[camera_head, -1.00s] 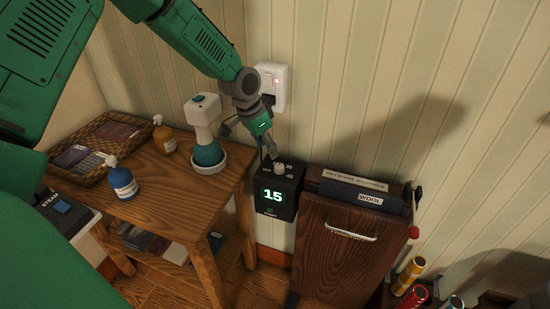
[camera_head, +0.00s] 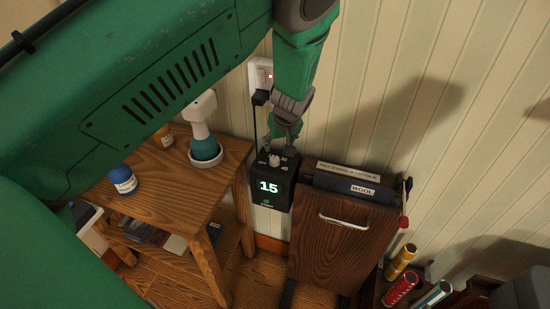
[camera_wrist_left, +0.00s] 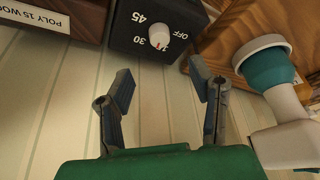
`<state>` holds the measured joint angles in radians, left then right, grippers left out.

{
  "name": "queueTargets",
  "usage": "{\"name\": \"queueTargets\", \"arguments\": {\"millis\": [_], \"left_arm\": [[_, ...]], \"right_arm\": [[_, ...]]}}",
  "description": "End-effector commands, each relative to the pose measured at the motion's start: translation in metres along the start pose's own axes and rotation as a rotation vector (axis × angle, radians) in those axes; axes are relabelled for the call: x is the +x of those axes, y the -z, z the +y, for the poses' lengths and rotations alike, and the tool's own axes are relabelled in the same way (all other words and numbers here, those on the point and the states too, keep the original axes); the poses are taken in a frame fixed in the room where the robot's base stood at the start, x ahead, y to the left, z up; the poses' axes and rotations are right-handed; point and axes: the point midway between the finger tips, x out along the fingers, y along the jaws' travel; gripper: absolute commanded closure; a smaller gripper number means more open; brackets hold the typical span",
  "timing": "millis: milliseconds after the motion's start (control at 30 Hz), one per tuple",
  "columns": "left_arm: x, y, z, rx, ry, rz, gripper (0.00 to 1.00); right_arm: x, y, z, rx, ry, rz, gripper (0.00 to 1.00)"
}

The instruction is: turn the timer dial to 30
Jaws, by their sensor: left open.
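The timer (camera_head: 278,205) is a black box by the wall with a lit display reading 15. Its pale round dial (camera_head: 274,160) sits on top. In the wrist view the dial (camera_wrist_left: 159,37) has a red mark and is ringed by OFF, 30 and 45; the label by the mark is partly hidden. My left gripper (camera_head: 284,144) is just above and behind the dial in the head view. In the wrist view the left gripper (camera_wrist_left: 160,68) is open, its two fingers apart, with the dial beyond and between their tips, not touched. My right gripper is not in view.
A wooden table (camera_head: 195,185) with a white and teal device (camera_head: 203,140) and a blue bottle (camera_head: 123,180) stands left of the timer. A dark wooden cabinet (camera_head: 335,250) stands right. A power cord (camera_head: 255,125) hangs from the wall outlet (camera_head: 261,75) behind.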

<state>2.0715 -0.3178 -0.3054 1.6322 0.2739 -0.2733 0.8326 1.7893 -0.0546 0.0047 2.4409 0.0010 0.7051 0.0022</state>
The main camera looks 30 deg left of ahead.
Motion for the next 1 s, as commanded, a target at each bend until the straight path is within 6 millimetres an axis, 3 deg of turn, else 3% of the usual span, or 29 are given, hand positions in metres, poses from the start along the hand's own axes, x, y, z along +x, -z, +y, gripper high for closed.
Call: {"name": "queueTargets", "arguments": {"millis": [300, 500, 933, 967, 1000], "left_arm": [[0.069, -0.001, 0.0, 0.004, 0.001, -0.001, 0.51], [0.097, -0.001, 0.0, 0.003, 0.0, 0.0, 0.51], [0.108, -0.001, 0.0, 0.003, -0.001, 0.001, 0.51], [0.108, -0.001, 0.0, 0.003, -0.001, 0.001, 0.55], [0.108, -0.001, 0.0, 0.003, -0.001, 0.001, 0.69]], "right_arm": [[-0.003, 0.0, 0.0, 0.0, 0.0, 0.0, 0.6], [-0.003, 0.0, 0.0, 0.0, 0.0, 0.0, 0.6], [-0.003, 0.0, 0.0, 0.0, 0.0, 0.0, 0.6], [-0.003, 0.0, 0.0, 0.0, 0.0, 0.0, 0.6], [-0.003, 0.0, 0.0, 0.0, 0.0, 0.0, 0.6]]}}
